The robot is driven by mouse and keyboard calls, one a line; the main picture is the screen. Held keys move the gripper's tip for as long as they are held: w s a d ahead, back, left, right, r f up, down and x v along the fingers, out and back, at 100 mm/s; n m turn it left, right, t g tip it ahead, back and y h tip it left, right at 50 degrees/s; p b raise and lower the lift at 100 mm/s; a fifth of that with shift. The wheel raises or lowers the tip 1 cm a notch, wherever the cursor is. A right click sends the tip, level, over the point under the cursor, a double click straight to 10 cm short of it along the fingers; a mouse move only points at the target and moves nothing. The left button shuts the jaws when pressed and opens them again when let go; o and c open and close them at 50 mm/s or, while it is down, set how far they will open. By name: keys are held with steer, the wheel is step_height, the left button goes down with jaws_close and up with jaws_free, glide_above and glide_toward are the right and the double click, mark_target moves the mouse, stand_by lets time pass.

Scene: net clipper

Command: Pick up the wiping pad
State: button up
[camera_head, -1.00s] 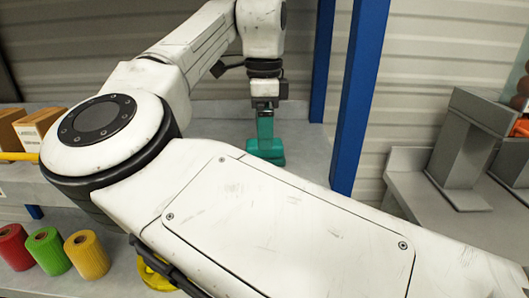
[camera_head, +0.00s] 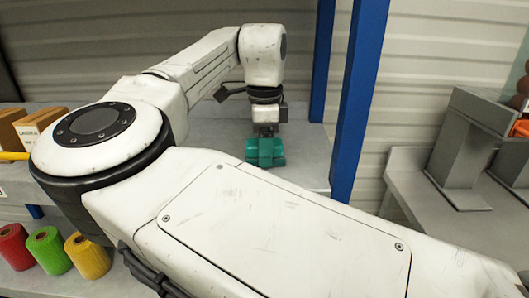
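The teal-green wiping pad (camera_head: 278,158) is on the grey shelf top at the back, just left of the blue posts. My gripper (camera_head: 266,133) points straight down at the pad from directly above. Its lower end meets the upper part of the pad in the picture. The fingers are too small and too hard to separate from the pad, so I cannot tell whether they are open or shut on it. The pad appears to be resting on the shelf.
Two blue posts (camera_head: 360,90) stand right of the pad. Cardboard boxes (camera_head: 38,127) are on the left shelf, with red, green and yellow rolls (camera_head: 48,250) below. A grey bench (camera_head: 420,195) with grey stands (camera_head: 470,140) is at right. The corrugated wall is close behind.

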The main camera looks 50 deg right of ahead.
steer(key=c, duration=0.5)
steer(key=shift+c, duration=0.2)
step_height(320, 180, up, 10)
steer(key=shift+r, duration=0.1)
steer(key=o, duration=0.5)
steer(key=shift+c, duration=0.2)
steer(key=c, duration=0.3)
steer(key=shift+c, duration=0.2)
